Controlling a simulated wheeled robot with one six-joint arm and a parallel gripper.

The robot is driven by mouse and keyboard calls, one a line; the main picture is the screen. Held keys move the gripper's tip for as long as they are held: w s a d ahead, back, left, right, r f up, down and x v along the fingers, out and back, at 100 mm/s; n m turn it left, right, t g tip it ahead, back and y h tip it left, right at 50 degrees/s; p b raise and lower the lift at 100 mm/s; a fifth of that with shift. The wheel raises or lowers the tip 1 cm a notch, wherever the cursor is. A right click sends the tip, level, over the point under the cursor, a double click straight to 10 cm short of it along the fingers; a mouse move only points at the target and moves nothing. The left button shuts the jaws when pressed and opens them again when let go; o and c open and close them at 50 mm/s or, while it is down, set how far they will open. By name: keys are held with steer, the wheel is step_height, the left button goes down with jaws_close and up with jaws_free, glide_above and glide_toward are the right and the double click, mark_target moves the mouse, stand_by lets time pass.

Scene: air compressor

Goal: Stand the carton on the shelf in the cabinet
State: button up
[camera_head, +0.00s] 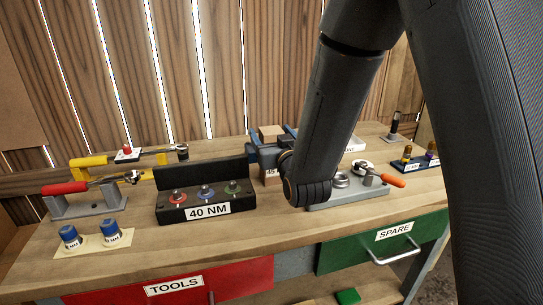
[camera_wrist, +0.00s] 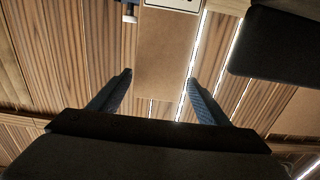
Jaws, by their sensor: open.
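The carton (camera_head: 269,133) is a brown box standing on the workbench, right of the black 40 NM block. My gripper (camera_head: 271,146) is at the carton, partly covering it from the front. A label low on the carton is mostly hidden by my gripper. In the wrist view, a plain brown face that looks like the carton (camera_wrist: 164,50) lies between the two open fingers of my gripper (camera_wrist: 160,73), with a white label at the top edge. I cannot tell whether the fingers touch it. No cabinet or cabinet shelf can be made out.
The black 40 NM block (camera_head: 207,211) with sockets is close left of my gripper. Ratchets on a grey stand (camera_head: 88,207) and two blue-capped jars (camera_head: 90,237) are farther left. A grey fixture (camera_head: 347,193) with an orange-handled tool is right. Red (camera_head: 225,280) and green (camera_head: 340,253) drawers are below.

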mark_target(268, 128)
steer(key=shift+p+x, duration=0.6)
steer(key=shift+x, duration=1.7)
steer(key=shift+d, duration=0.15)
jaws_close()
